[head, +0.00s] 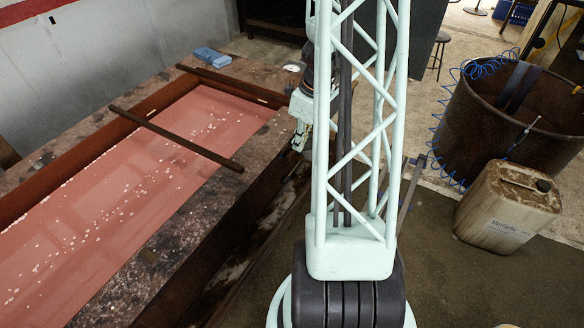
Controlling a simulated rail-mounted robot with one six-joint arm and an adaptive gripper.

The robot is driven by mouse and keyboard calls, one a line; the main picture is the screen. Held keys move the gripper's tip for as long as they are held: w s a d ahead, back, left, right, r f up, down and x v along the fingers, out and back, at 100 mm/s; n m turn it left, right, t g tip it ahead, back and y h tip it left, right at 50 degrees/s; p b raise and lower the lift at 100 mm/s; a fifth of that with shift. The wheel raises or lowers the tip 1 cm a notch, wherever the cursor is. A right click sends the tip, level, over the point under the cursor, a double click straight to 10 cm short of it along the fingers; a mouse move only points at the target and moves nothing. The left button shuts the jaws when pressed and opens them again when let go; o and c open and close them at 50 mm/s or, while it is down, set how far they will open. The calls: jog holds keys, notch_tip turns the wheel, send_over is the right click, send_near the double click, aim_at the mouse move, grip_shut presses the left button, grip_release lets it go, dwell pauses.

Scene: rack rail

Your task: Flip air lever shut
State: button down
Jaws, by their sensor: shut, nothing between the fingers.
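I cannot make out the air lever in the head view; it may be hidden or too small to tell. My gripper (297,148) shows small, just left of my lattice column and beside the right edge of the stone-like vat. It points downward, and its fingers look closed with nothing seen between them. Part of my arm behind it is hidden by the column. A blue coiled hose (463,75) hangs along the left side of a dark round tub (528,116) at the right, with a thin blue end lying over the tub's rim.
The long vat (190,235) at the left holds pink liquid with pale flecks. Two dark bars (178,140) lie across it, and a blue cloth (212,57) lies on its far edge. A dirty jerrycan (508,208) stands before the tub. The lower right floor is mostly clear.

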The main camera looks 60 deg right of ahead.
aim_at(290, 173)
dwell(0.4)
notch_tip(290, 173, down, 14)
jog(key=w+b, duration=0.2)
jog(key=b, duration=0.7)
jog(key=shift+w+r+b, duration=0.15)
jog(key=shift+w+b, duration=0.2)
jog(key=shift+b, duration=0.05)
dwell(0.4)
dwell(0.7)
jog(key=shift+a+p, duration=0.15)
jog(key=shift+p, duration=0.15)
